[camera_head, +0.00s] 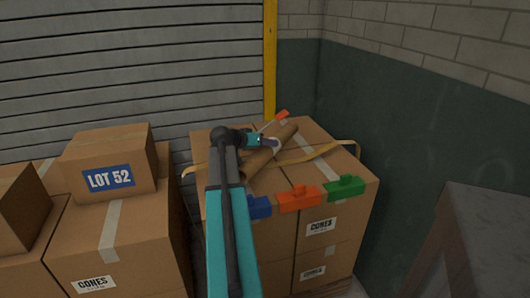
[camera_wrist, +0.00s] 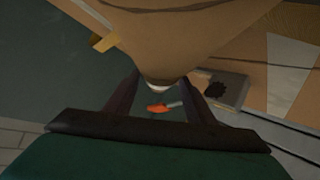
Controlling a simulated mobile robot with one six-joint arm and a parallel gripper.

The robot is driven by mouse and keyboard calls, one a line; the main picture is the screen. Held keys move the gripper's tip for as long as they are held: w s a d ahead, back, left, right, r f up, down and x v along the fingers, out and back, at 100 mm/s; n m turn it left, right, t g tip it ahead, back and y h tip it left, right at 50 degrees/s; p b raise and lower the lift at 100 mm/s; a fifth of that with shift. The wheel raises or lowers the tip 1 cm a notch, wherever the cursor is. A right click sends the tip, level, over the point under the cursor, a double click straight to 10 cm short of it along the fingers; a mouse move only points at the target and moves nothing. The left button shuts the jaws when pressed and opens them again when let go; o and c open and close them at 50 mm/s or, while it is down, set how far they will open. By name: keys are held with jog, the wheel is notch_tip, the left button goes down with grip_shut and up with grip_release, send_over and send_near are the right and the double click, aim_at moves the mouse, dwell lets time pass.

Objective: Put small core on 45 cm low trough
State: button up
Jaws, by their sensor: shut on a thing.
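My gripper (camera_head: 262,141), at the end of the teal arm, is over the top of the right box stack. In the wrist view its two dark fingers (camera_wrist: 160,88) stand either side of a brown rounded piece (camera_wrist: 160,40) with a pale end. The gripper is shut on this brown piece, which also shows as a brown cylinder (camera_head: 286,134) slanting across the box top in the head view. I cannot tell for sure whether it is the small core. I cannot make out the low trough for certain; a shallow grey tray (camera_wrist: 233,88) with a dark lump shows in the wrist view.
Blue (camera_head: 258,208), orange (camera_head: 299,198) and green (camera_head: 345,187) blocks line the stack's front edge. A tan strap (camera_head: 325,152) crosses its top, near an orange-tipped stick (camera_head: 281,115). A LOT 52 box (camera_head: 110,160) stands left; a grey block (camera_head: 480,235) stands right. Walls close the back.

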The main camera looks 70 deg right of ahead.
aim_at(257, 160)
jog(key=shift+f, duration=1.7)
jog(key=o, duration=1.4)
jog(key=shift+f, duration=0.1)
jog(key=v, duration=1.2)
jog(key=shift+a, duration=0.1)
